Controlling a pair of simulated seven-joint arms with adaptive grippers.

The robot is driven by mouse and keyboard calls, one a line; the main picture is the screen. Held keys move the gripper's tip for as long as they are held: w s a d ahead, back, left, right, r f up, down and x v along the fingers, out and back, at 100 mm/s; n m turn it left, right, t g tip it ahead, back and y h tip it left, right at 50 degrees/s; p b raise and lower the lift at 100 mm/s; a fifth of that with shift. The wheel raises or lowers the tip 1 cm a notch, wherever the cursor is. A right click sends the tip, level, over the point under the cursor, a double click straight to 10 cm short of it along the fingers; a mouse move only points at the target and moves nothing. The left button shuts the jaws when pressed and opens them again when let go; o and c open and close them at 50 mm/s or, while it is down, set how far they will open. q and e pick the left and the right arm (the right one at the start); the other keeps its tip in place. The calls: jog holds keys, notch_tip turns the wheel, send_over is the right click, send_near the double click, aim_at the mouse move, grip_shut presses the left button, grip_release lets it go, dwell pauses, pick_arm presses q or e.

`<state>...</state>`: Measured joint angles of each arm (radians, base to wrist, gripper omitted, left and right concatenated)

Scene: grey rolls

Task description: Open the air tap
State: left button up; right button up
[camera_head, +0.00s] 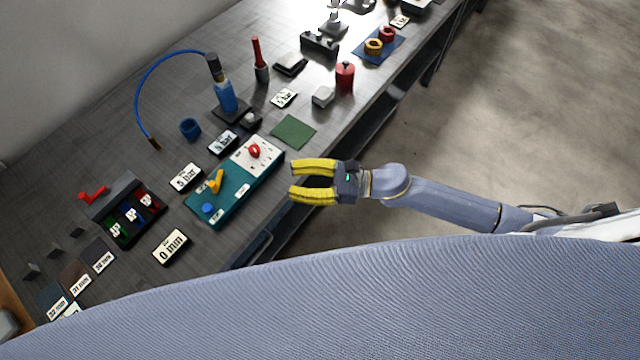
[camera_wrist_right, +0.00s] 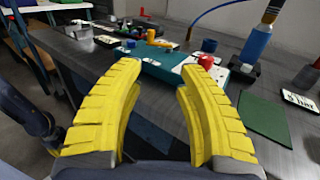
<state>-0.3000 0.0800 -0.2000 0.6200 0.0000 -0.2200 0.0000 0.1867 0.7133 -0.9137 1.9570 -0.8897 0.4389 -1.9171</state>
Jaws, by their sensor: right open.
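A teal and white panel (camera_head: 236,194) lies near the table's front edge. It carries a yellow lever (camera_head: 216,182), a blue knob (camera_head: 208,208) and a red knob (camera_head: 254,150) on its white part. A red handle (camera_head: 93,193) sits by a dark box at the left. I cannot tell from the labels which one is the air tap. My right gripper (camera_head: 292,181) is open and empty, right of the panel and apart from it. In the right wrist view the panel (camera_wrist_right: 160,67) and red knob (camera_wrist_right: 206,61) lie beyond the open fingers (camera_wrist_right: 160,78). My left gripper is not in view.
A green mat (camera_head: 293,132) lies right of the panel. A "0 mm" display (camera_head: 171,246) lies left of the panel.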

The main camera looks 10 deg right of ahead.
jog(key=w+d+f+m+t+h, duration=0.2)
jog(key=d+f+m, duration=0.1)
jog(key=f, duration=0.4)
jog(key=w+d+f+m+t+h, duration=0.2)
jog(key=d+f+m, duration=0.1)
jog(key=f+m, duration=0.3)
jog(key=shift+w+d+f+m, duration=0.2)
jog(key=shift+d+f+m, duration=0.1)
jog(key=shift+f, duration=0.1)
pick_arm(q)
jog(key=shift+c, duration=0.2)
